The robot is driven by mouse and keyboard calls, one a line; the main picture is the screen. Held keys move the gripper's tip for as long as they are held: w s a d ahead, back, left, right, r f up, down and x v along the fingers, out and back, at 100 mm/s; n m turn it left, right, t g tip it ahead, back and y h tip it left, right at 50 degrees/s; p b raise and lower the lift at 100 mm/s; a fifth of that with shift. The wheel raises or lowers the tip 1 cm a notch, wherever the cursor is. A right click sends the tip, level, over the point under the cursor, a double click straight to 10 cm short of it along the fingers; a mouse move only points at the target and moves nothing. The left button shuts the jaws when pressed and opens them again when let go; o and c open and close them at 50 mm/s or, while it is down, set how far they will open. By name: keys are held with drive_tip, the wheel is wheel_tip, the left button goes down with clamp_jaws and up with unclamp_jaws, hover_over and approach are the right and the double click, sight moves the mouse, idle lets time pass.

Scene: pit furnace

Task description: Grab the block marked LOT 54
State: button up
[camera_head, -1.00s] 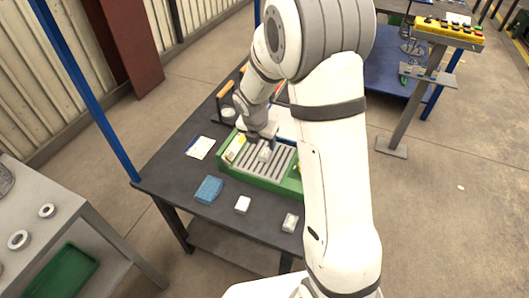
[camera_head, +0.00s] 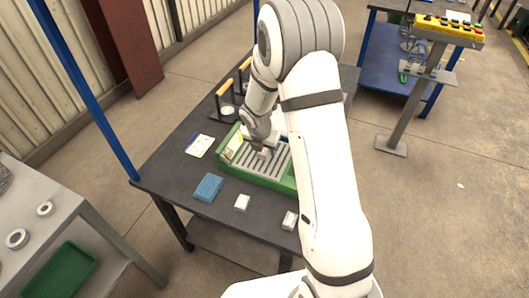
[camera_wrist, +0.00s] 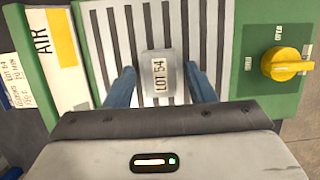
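The block marked LOT 54 (camera_wrist: 161,77) is a small pale grey block with a white label. It sits on the slotted grey plate (camera_wrist: 102,30) of a green-framed unit; in the head view the plate (camera_head: 274,170) is partly behind my arm. My gripper (camera_wrist: 161,70) is open in the wrist view. Its two blue fingers lie on the left and right of the block as pictured, with nothing held. How far above the plate the fingertips are, I cannot tell. In the head view my gripper (camera_head: 264,148) is over the plate and hides much of the block.
The green unit has an AIR label (camera_wrist: 44,42) and a yellow knob (camera_wrist: 283,64). A rack with orange handles stands behind.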

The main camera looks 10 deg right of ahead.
clamp_jaws()
idle(0.3)
drive_tip(key=shift+r, duration=0.1)
